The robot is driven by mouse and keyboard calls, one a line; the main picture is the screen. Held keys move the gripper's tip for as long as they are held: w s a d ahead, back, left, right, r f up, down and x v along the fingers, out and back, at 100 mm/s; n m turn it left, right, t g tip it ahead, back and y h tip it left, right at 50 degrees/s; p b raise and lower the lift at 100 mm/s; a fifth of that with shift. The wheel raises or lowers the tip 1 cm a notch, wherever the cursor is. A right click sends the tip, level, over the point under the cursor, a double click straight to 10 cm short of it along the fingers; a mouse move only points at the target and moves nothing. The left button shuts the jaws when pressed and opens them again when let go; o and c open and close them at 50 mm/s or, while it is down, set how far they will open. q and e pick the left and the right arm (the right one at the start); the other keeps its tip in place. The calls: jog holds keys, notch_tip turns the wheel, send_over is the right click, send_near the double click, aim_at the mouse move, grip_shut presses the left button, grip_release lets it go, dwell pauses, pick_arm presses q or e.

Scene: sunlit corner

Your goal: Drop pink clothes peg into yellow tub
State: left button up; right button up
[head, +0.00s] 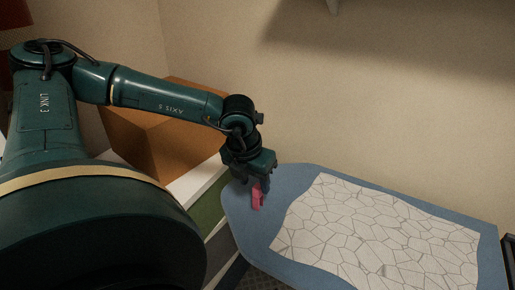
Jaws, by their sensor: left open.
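The pink clothes peg (257,197) is near the left end of the blue table (247,212). My left gripper (257,186) points down right at the peg, and its dark fingers overlap the peg's upper part. The gripper is open. I cannot tell whether a finger touches the peg. My right gripper is not in view. No yellow tub shows in this view.
A white cloth with a cracked-line pattern (375,235) covers much of the blue table. An orange-brown box (165,140) stands behind my left arm. A beige wall (400,110) rises behind the table. Bare blue surface lies around the peg.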

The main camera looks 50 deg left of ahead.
aim_at(259, 195)
pick_arm(q)
jog(key=shift+w+f, duration=0.15)
jog(key=shift+f, duration=0.4)
jog(key=b+x, duration=0.3)
jog(key=x, duration=0.1)
jog(key=shift+d+f, duration=0.1)
jog(key=shift+d, duration=0.1)
jog(key=shift+w+f+b, duration=0.15)
jog(key=shift+f+b, duration=0.25)
jog(key=shift+f, duration=0.05)
jog(key=shift+r, duration=0.1)
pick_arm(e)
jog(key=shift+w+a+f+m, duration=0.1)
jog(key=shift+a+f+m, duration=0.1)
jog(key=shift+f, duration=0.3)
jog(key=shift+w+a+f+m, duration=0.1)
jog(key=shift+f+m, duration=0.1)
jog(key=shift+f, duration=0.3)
pick_arm(q)
jog(key=shift+c, duration=0.3)
grip_shut()
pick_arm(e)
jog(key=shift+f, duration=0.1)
